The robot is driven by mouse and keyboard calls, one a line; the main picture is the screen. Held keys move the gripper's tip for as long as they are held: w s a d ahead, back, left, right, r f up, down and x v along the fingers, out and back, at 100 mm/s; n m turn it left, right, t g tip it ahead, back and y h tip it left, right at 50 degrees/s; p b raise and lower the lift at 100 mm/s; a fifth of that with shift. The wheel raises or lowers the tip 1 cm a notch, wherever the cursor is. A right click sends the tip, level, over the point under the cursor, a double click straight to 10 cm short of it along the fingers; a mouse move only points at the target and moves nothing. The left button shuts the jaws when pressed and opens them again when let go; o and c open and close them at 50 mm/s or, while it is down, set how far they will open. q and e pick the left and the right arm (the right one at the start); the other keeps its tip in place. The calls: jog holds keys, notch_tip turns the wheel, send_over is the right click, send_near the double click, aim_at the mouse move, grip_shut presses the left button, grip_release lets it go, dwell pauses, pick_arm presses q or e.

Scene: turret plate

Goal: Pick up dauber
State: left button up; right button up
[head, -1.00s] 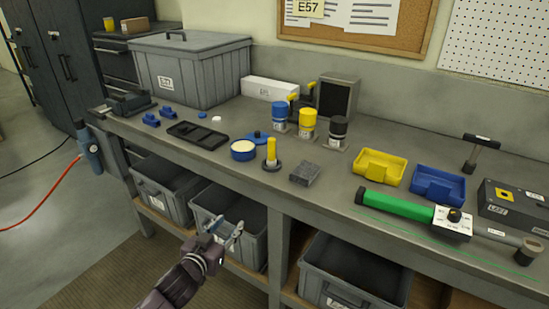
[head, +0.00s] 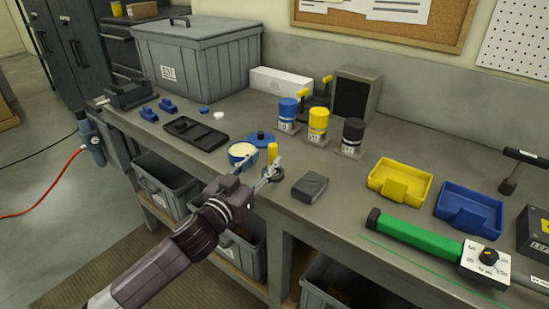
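The dauber, which I take to be the upright yellow handle (head: 272,152) on a small dark round base, stands on the bench near its front edge. My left gripper (head: 259,166) comes in from the front left and appears open, its fingers spread. One finger overlaps the dauber's lower part in the picture, the other the open blue tin (head: 235,155). I cannot tell whether either finger touches anything. The tin, with pale contents, stands just left of the dauber, its blue lid (head: 260,138) behind. My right gripper is not in view.
A grey block (head: 310,187) lies right of the dauber. A black tray (head: 196,134) lies to the left. Blue, yellow and black canisters (head: 318,122) stand behind. Yellow (head: 399,181) and blue (head: 469,209) bins and a green-handled tool (head: 419,232) are at right.

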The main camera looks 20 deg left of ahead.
aim_at(270, 152)
pick_arm(q)
jog(key=w, duration=0.1)
jog(key=w+p, duration=0.1)
jog(key=w, duration=0.1)
jog(key=shift+w+d+r, duration=0.15)
jog(key=shift+d+r, duration=0.1)
jog(key=shift+r, duration=0.15)
jog(key=shift+w+d+f, duration=0.1)
jog(key=shift+w, duration=0.35)
jog(key=shift+w+d+f, duration=0.1)
jog(key=shift+w, duration=0.5)
jog(key=shift+c, duration=0.8)
jog(key=c, duration=0.5)
grip_shut()
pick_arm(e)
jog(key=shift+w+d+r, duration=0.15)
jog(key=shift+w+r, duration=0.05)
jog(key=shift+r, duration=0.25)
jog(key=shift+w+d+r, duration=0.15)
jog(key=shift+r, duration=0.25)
